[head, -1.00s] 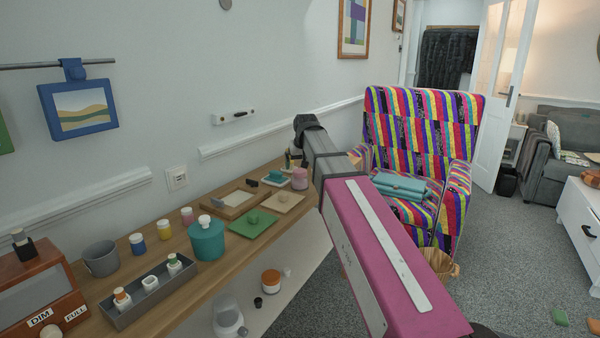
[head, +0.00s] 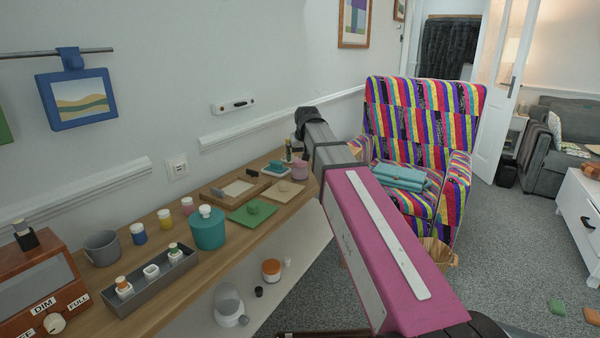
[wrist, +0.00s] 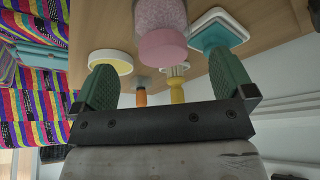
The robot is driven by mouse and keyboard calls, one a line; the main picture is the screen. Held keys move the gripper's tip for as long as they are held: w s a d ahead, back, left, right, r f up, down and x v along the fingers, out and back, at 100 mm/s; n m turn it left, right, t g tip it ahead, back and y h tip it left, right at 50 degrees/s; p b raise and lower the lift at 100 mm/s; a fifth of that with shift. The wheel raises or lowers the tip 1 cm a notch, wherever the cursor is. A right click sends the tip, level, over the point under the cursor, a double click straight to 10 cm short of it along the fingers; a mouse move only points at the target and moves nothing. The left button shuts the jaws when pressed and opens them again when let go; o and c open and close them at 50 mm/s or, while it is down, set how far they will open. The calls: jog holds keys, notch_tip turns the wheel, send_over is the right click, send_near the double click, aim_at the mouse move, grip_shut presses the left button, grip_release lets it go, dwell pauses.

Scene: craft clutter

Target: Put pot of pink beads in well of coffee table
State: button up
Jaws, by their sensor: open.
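The pot of pink beads (wrist: 160,18), a clear jar with a pink lid, shows at the top of the wrist view, standing on the wooden shelf top. In the head view a pink pot (head: 300,171) stands at the shelf's far end, just below my arm's end. My gripper (wrist: 168,82) is open and empty. Its two green fingers are spread, with the pink lid ahead of them, apart from both. The fingers are hard to make out in the head view. A low white table with a drawer (head: 582,215) stands at the right edge; I see no well in it.
A teal-and-white dish (wrist: 218,32), a yellow-rimmed round item (wrist: 110,60) and small orange and yellow items crowd the pot. Green (head: 253,210) and beige tiles, a teal pot (head: 207,229) and a grey tray (head: 150,281) line the shelf.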

aim_at(300, 161)
jog(key=shift+w+x, duration=0.15)
jog(key=shift+x, duration=1.6)
jog(key=shift+w+x, duration=0.15)
jog(key=shift+x, duration=1.6)
jog(key=shift+a+r, duration=0.15)
jog(key=shift+r, duration=0.05)
jog(key=c, duration=1)
